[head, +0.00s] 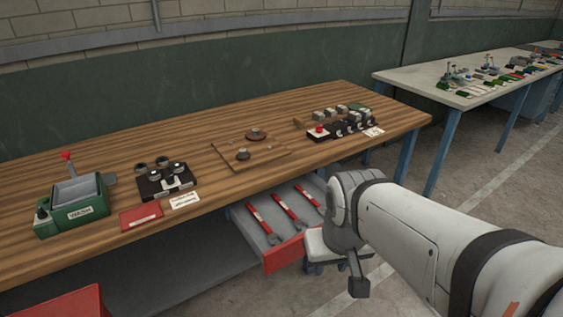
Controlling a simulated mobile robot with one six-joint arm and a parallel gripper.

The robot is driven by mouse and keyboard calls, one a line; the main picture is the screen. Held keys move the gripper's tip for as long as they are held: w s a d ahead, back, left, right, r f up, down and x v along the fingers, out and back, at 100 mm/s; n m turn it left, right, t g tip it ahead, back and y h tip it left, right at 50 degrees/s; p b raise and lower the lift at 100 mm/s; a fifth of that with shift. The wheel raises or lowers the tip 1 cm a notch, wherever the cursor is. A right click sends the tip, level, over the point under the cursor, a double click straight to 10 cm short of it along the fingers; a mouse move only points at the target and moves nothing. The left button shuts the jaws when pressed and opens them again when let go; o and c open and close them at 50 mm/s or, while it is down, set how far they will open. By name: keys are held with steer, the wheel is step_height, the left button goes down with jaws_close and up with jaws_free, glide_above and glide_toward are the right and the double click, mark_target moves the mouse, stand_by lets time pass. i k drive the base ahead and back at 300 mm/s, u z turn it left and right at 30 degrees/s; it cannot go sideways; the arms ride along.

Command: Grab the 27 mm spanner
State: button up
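Three red-handled spanners lie side by side in an open drawer (284,254) under the wooden bench: a left one (258,218), a middle one (285,207) and a right one (306,196). Their grey jaws point toward the drawer's red front. No size marking can be read, so I cannot tell which is the 27 mm spanner. My gripper (358,286) shows only as a dark part hanging below my white arm, right of the drawer and apart from the spanners. Its fingers cannot be made out.
The wooden bench top (225,200) overhangs the drawer. It carries a green wash unit (75,205), a black instrument (166,180), a board (272,160) with small round parts, and a red-button box (319,131). A second table (425,82) is behind right.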

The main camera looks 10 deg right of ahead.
mark_target(273, 237)
steer(key=u, duration=0.4)
steer(key=i, duration=0.9)
steer(key=z, duration=0.2)
